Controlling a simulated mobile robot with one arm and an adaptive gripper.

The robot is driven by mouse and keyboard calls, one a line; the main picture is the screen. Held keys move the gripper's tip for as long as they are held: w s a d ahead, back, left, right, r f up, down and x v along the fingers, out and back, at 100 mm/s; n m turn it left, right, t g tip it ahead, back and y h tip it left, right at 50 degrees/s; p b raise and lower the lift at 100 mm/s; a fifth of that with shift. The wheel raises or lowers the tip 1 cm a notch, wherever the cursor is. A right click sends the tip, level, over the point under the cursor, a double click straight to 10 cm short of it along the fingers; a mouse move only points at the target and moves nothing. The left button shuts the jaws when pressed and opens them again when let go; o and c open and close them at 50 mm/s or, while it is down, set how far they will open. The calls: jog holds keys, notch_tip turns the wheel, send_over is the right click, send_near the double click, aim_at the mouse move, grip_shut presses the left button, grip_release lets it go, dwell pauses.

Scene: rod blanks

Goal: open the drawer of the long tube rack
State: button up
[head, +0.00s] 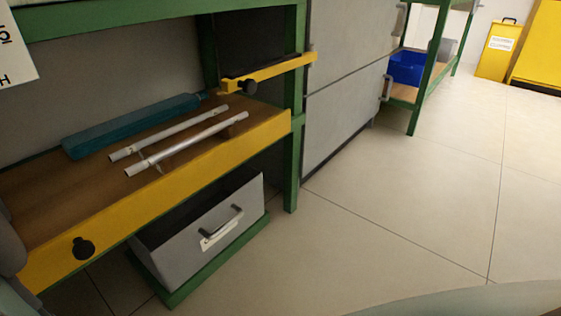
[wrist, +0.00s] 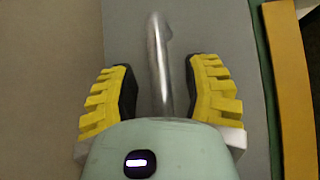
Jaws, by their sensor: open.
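In the wrist view my gripper (wrist: 160,92) is open, with its yellow-and-black fingers apart. A shiny metal bar handle (wrist: 158,50) runs lengthwise between them, with a gap visible on both sides. Behind it is a plain grey panel (wrist: 220,35). I cannot tell which panel of the head view this is. In the head view a green rack (head: 293,150) has a wooden shelf with a yellow front (head: 200,160). Below it a grey drawer-like box (head: 190,255) with a dark handle (head: 223,222) and a white label sits on a green base. My gripper does not show there.
Two pale tubes (head: 180,153) and a long teal piece (head: 130,127) lie on the shelf. A yellow bar (head: 285,70) with a black knob juts at its far end. A grey cabinet (head: 345,100) stands beyond. The tiled floor (head: 400,210) at right is clear.

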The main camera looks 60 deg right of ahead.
jog(key=v, duration=1.1)
jog(key=shift+s+d, duration=0.25)
jog(key=shift+r, duration=0.1)
